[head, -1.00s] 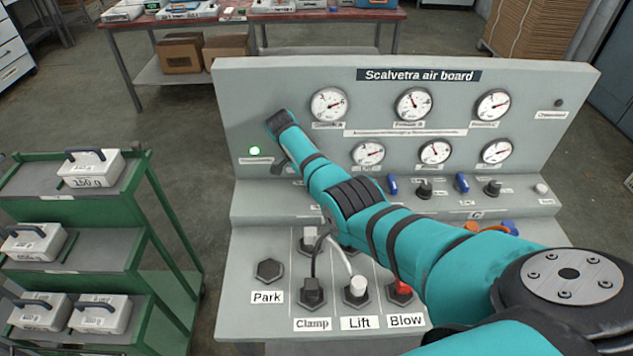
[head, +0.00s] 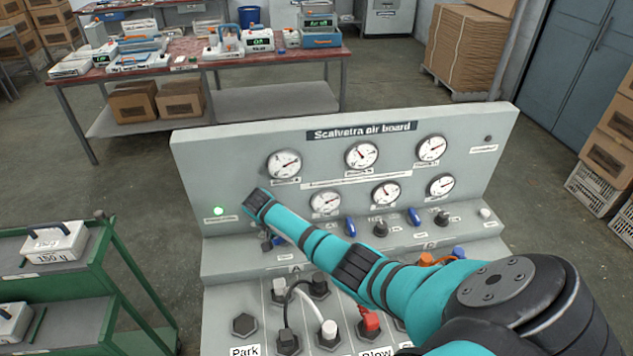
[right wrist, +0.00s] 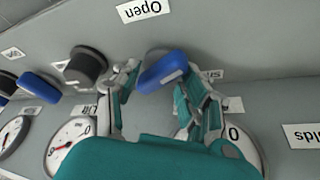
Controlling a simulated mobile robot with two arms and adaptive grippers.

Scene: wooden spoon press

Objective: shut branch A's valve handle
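Branch A's valve handle is a blue lever (right wrist: 163,72) on the board's sloped ledge. It lies slantwise in the right wrist view, between the two fingers of my right gripper (right wrist: 168,88). The fingers stand apart, one on each side of it; I cannot tell whether either touches it. An "Open" label (right wrist: 144,10) shows upside down above the handle. A second label (right wrist: 214,75) is partly covered by a finger. In the head view my right arm reaches across the air board (head: 235,160), and its wrist mostly hides the gripper. My left gripper is not in view.
Other blue handles (head: 350,227) and (head: 414,215) and a black knob (head: 380,227) sit along the same ledge. Gauges (head: 284,164) are above. Plugs and a cable (head: 300,295) are below my arm. A green cart (head: 95,275) stands at left.

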